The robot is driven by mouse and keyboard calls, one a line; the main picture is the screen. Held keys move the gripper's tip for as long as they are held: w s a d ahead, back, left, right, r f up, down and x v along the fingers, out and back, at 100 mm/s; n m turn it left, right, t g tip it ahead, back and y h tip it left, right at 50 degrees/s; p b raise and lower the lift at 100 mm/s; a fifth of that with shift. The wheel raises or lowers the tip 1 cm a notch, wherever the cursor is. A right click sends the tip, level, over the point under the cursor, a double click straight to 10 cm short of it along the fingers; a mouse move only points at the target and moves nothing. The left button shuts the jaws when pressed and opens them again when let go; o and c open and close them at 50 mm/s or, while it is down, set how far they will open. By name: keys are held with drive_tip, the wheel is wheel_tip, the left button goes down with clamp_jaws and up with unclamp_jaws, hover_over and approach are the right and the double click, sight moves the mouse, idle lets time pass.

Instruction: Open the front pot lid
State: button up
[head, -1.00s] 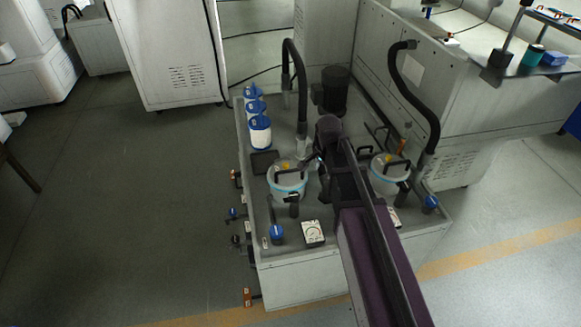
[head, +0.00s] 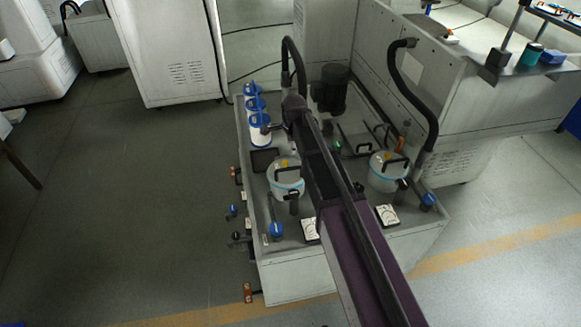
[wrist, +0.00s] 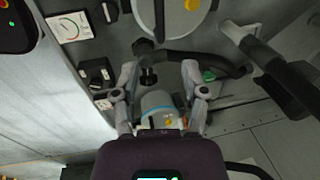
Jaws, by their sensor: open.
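Two pale pots with a blue band, black lid handle and yellow mark stand on the machine's top in the head view: a left pot (head: 287,179) and a right pot (head: 387,172). Both lids look shut. I cannot tell for sure which is the front one. My gripper (wrist: 160,72) is open and empty in the wrist view, its two fingers spread. A round pale lid (wrist: 172,14) with a yellow mark lies beyond the fingertips, cut by the top edge. A blue-banded pot (wrist: 158,107) shows between the fingers, partly hidden by my wrist.
White canisters with blue caps (head: 260,133) stand behind the left pot. Black hoses (head: 412,90) arch over both sides. A dark motor (head: 333,88) stands at the back. A gauge (head: 387,215) and blue knobs (head: 276,231) line the front edge.

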sight(290, 168)
drive_tip(key=shift+f, duration=0.2)
drive_tip(key=w+f+b, duration=0.1)
drive_tip(key=f+b, duration=0.7)
drive_tip(key=b, duration=0.1)
drive_tip(key=w+f+b, duration=0.1)
drive_tip(key=f+b, duration=0.3)
drive_tip(key=f, duration=0.1)
drive_tip(key=shift+w+a, duration=0.3)
drive_tip(key=shift+a, duration=0.05)
drive_tip(key=shift+f, duration=0.1)
idle(0.4)
clamp_jaws()
